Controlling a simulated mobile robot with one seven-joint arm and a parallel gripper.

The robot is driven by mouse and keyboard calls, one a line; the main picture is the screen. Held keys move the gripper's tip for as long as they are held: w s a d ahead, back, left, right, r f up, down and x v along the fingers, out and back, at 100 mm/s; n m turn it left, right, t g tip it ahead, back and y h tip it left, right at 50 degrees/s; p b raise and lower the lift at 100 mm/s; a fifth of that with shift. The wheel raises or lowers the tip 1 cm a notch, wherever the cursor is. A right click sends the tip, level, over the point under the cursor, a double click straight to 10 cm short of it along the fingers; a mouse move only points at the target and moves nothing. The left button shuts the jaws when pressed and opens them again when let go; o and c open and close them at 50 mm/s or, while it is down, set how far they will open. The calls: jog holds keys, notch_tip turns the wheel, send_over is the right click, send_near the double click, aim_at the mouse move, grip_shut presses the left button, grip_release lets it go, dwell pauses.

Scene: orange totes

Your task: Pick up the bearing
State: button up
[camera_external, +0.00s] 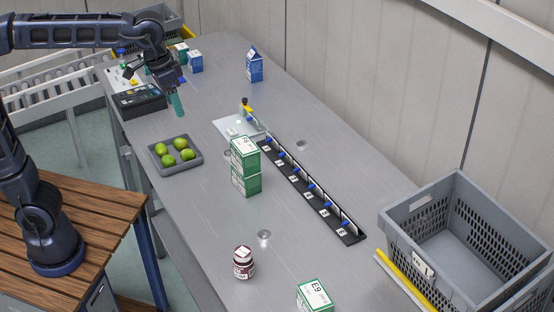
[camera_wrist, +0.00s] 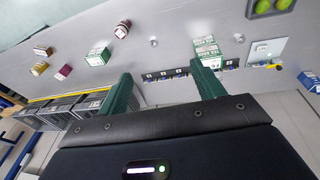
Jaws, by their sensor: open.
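My gripper (camera_external: 177,104) is above the far left part of the grey table, near a dark case, with its green fingers pointing down. In the wrist view my gripper (camera_wrist: 163,86) has its two green fingers spread apart with nothing held between them. I cannot surely identify the bearing. A small round metallic piece (camera_external: 264,235) lies flat near the jar, and a similar round piece (camera_external: 302,146) lies to the right of the white sheet. Two such round pieces also show in the wrist view (camera_wrist: 154,42), (camera_wrist: 239,38). I cannot tell whether either is a bearing or a table fitting.
The grey table (camera_external: 330,180) holds a lime tray (camera_external: 181,170), stacked green boxes (camera_external: 245,180), a black rack (camera_external: 340,232), a white sheet (camera_external: 226,127), a brown jar (camera_external: 243,262), an E9 box (camera_external: 314,297) and a blue carton (camera_external: 254,66). A grey crate (camera_external: 462,196) stands at the right.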

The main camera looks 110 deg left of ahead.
jog(key=w+a+n, duration=0.3)
jog(key=a, duration=0.8)
jog(key=n+g, duration=0.3)
jog(key=n, duration=0.4)
send_over(229, 153)
jog(key=shift+h, duration=0.3)
jog(key=f, duration=4)
jog(key=shift+w+a+f, duration=0.2)
jog(key=shift+f, duration=0.15)
jog(key=shift+s+f, duration=0.2)
jog(key=shift+f, duration=2.35)
jog(key=c, duration=1.1)
